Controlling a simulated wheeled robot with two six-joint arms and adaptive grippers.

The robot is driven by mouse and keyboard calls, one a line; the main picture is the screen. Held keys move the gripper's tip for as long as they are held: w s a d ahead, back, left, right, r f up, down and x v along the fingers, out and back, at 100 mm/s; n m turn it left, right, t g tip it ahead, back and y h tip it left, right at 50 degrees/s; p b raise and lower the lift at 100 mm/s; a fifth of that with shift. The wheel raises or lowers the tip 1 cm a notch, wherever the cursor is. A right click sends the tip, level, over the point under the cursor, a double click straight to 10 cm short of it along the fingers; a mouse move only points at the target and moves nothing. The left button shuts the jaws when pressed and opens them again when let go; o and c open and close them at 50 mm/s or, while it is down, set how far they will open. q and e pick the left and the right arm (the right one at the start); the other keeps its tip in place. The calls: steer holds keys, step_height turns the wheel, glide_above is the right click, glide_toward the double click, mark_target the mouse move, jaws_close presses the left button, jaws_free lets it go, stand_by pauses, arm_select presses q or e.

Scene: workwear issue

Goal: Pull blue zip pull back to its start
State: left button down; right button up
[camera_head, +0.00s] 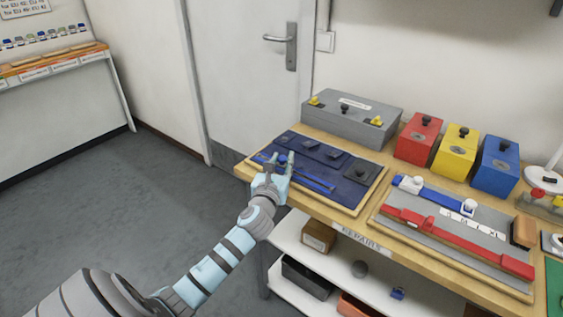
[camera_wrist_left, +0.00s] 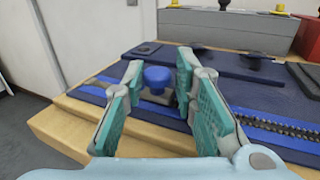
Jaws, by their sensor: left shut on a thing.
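A blue zip pull (camera_head: 283,158) with a round knob sits on a blue zip (camera_head: 318,184) along the front of a navy panel (camera_head: 347,197). My left gripper (camera_head: 281,161) is over the left part of this zip. In the left wrist view the knob of the blue zip pull (camera_wrist_left: 157,79) is between the fingers of my left gripper (camera_wrist_left: 158,76), which is shut on it. In that view dark teeth show along the zip (camera_wrist_left: 285,134) to the right of the fingers. The pull's base is partly hidden. My right gripper is not in view.
Dark flaps with knobs (camera_head: 360,172) lie behind the zip. A grey box (camera_head: 350,117) stands behind the panel. Red (camera_head: 418,140), yellow (camera_head: 455,152) and blue (camera_head: 496,168) boxes stand to the right. A grey board (camera_head: 455,252) with red and blue strips lies at the right.

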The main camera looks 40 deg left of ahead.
mark_target(262, 161)
arm_select(q)
steer(key=shift+a, duration=0.1)
steer(key=a, duration=0.6)
steer(key=shift+s+a+p, duration=0.1)
steer(key=shift+a+p, duration=0.2)
steer(key=shift+a, duration=0.1)
steer(key=shift+d+r, duration=0.1)
steer(key=shift+r, duration=0.05)
steer(key=c, duration=1.7)
jaws_free()
steer(key=shift+o, duration=1.4)
steer(key=shift+a, duration=0.3)
